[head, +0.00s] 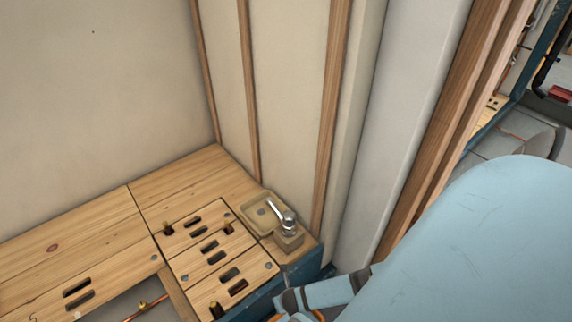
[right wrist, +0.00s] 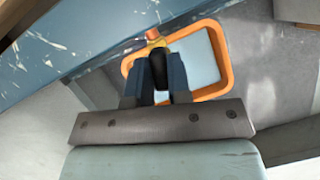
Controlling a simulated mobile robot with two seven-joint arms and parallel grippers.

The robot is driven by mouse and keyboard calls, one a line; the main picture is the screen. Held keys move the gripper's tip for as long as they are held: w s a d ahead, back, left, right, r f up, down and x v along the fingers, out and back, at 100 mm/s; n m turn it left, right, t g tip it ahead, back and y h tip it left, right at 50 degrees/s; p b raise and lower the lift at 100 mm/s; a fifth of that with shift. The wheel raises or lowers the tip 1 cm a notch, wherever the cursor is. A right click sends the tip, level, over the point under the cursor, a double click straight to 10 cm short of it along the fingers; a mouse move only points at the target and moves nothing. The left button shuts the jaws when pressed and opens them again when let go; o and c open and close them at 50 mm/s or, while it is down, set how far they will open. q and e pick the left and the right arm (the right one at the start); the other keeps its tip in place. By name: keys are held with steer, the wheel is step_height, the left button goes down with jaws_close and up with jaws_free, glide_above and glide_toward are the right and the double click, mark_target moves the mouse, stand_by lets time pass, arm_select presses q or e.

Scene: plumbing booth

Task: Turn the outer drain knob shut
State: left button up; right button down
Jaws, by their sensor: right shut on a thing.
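In the right wrist view, my right gripper (right wrist: 160,62) is shut on a dark knob (right wrist: 159,76), with one finger on each side of it. The knob's far end meets a small brass fitting (right wrist: 154,38) beside the blue bench side. How far the knob is turned cannot be told. In the head view my right arm comes in from the right and reaches down past the bench corner; the knob does not show there. My left gripper is in neither view.
An orange-rimmed tray (right wrist: 217,55) lies below the knob. The blue bench side (right wrist: 90,42) runs close by. A wooden bench top (head: 95,223) holds slotted panels, brass fittings and a small basin with a chrome faucet (head: 288,221). Wall studs stand behind.

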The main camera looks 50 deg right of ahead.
steer(key=shift+a+r+m+p, duration=0.15)
steer(key=shift+m+p, duration=0.35)
steer(key=shift+m, duration=0.3)
steer(key=shift+m+g+h+p, duration=0.4)
steer(key=shift+m+h+p, duration=0.15)
steer(key=shift+m, duration=0.65)
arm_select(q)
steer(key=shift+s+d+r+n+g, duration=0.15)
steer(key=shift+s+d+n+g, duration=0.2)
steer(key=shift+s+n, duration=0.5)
arm_select(e)
steer(key=shift+m, duration=0.3)
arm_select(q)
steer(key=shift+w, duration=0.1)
arm_select(e)
steer(key=c, duration=1.1)
jaws_free()
steer(key=shift+o, duration=0.2)
arm_select(q)
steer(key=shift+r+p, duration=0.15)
steer(key=shift+p, duration=0.2)
